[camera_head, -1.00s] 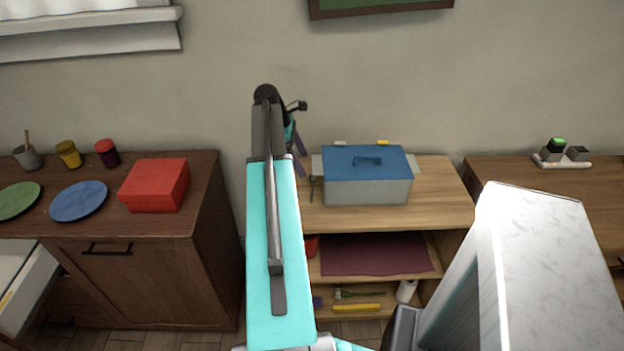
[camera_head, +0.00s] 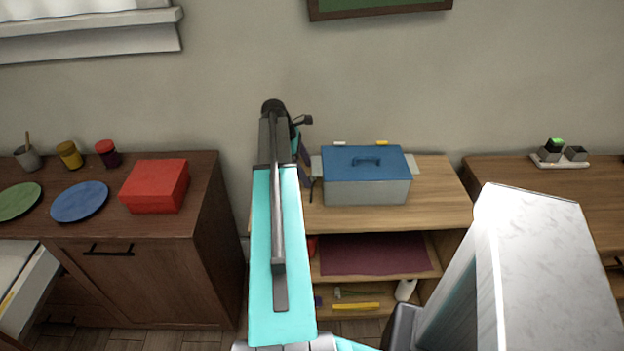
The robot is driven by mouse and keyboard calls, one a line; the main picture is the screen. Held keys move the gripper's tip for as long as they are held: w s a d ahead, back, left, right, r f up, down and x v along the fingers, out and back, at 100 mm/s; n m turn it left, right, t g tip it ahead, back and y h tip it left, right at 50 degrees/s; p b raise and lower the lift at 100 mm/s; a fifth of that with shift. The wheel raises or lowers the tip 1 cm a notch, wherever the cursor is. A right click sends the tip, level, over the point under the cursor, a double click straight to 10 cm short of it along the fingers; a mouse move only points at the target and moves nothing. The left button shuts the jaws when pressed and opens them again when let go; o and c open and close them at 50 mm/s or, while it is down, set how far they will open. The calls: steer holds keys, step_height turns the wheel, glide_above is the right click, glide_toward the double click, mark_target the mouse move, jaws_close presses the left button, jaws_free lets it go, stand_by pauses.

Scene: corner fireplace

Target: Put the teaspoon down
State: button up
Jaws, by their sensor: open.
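The teaspoon (camera_head: 311,191) is a small, thin, dark shape on the wooden shelf unit's top, just left of the blue-lidded box. It is partly hidden behind my gripper. My gripper (camera_head: 305,172) points down at the far end of my turquoise arm, over the left part of that top. It is open, with its purple-grey fingers close to the teaspoon. Whether a finger touches the spoon cannot be told from this view.
The grey box with a blue lid (camera_head: 367,190) stands right of my gripper. The wooden top (camera_head: 440,195) is clear to its right. A red box (camera_head: 155,186) and a blue plate (camera_head: 79,202) are on the left cabinet. A wall rises behind.

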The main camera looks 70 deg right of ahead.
steer(key=shift+x, duration=1.4)
steer(key=c, duration=1.2)
steer(key=shift+r, duration=0.25)
steer(key=shift+a+r+b, duration=0.1)
steer(key=shift+r+b, duration=0.25)
steer(key=shift+r, duration=1.25)
steer(key=a, duration=0.5)
steer(key=w+a+r+b, duration=0.1)
steer(key=a, duration=0.4)
steer(key=w+a+b, duration=0.1)
steer(key=a, duration=0.4)
steer(key=shift+a+r, duration=0.2)
steer(key=shift+a, duration=0.15)
steer(key=shift+s, duration=0.1)
